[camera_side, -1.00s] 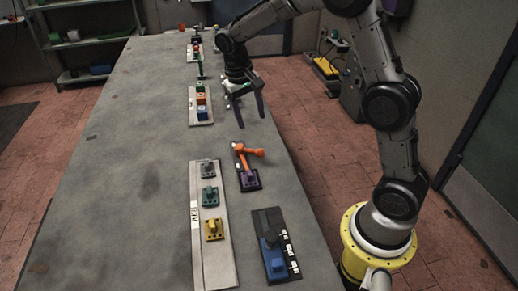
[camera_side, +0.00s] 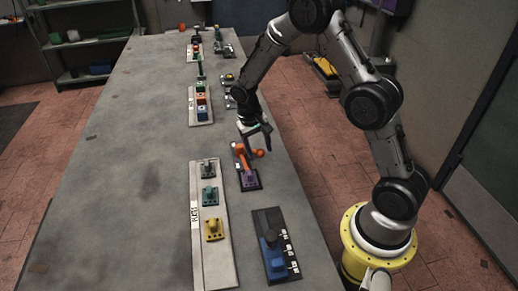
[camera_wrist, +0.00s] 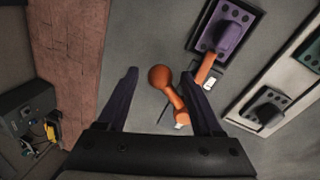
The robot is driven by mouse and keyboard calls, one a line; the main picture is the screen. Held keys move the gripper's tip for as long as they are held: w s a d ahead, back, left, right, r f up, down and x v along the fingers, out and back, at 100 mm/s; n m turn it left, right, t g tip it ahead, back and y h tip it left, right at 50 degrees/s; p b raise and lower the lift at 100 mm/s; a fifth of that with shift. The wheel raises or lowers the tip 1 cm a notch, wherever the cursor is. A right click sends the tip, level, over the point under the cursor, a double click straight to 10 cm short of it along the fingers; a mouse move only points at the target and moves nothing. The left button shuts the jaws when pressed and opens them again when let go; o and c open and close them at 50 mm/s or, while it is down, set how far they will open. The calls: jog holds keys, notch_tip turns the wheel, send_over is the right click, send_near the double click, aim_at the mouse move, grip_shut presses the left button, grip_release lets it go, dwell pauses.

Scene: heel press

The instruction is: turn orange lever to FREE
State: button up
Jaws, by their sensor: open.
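The orange lever (camera_side: 242,152) stands on a small dark plate with a purple block (camera_side: 248,180) near the table's right edge. Its ball-ended handle points right in the side view. My gripper (camera_side: 256,134) is open just above and behind the lever. In the wrist view, the lever's ball and arm (camera_wrist: 168,88) lie between the two dark purple fingers of my gripper (camera_wrist: 163,88), nearer the right finger. I cannot tell whether a finger touches it. The purple block (camera_wrist: 226,35) also shows there. A small white label (camera_wrist: 211,84) beside the lever is unreadable.
A long pale plate (camera_side: 213,258) with grey, teal and yellow blocks lies to the left. A dark plate with a blue block (camera_side: 272,255) lies in front. Another plate with coloured blocks (camera_side: 200,105) lies farther back. The table's left half is clear.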

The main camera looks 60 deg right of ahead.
grip_shut()
dwell(0.4)
dwell(1.1)
